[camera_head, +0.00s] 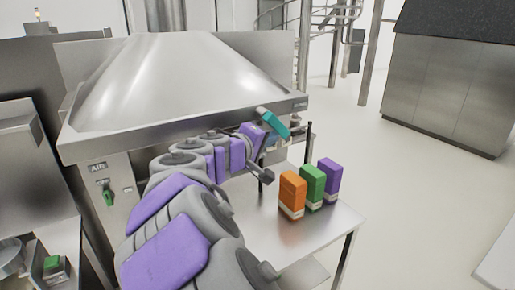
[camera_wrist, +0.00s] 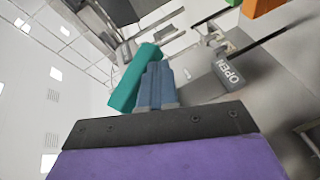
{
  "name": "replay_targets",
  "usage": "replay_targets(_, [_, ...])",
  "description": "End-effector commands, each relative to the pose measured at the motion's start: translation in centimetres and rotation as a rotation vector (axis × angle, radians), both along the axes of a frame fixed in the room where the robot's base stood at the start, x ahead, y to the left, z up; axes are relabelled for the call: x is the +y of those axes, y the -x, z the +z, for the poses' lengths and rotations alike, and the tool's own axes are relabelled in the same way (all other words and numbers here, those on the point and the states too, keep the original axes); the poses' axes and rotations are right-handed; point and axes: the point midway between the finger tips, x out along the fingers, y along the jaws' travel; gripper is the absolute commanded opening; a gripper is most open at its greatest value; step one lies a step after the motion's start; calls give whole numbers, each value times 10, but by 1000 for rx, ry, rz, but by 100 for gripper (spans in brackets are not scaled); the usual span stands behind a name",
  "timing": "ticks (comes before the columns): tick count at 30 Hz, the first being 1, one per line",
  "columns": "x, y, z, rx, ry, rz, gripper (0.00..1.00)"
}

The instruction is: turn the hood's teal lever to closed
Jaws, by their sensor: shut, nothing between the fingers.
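The teal lever (camera_head: 271,122) sits at the right front corner of the large steel hood (camera_head: 190,75), slanting down to the right. In the wrist view the teal lever (camera_wrist: 128,82) lies just left of my blue-grey fingers and slants up to the right. My gripper (camera_wrist: 157,72) is shut and empty, its fingers together right beside the lever. Whether they touch it I cannot tell. In the head view my gripper is close below the lever and partly hidden by my wrist.
A steel table (camera_head: 325,222) below the lever holds an orange box (camera_head: 292,190), a green box (camera_head: 312,184) and a purple box (camera_head: 329,178). A green switch (camera_head: 109,196) under an AIR label is at left.

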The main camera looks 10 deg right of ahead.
Motion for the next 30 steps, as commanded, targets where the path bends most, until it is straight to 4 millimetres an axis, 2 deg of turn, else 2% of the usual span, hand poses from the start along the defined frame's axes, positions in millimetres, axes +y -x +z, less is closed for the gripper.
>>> replay_targets(1, [-4,0,-4,-13,38,-4,0])
replay_targets(12, [-13,-2,0,-75,225,-3,0])
replay_targets(30, [-28,-9,7,-73,216,0,0])
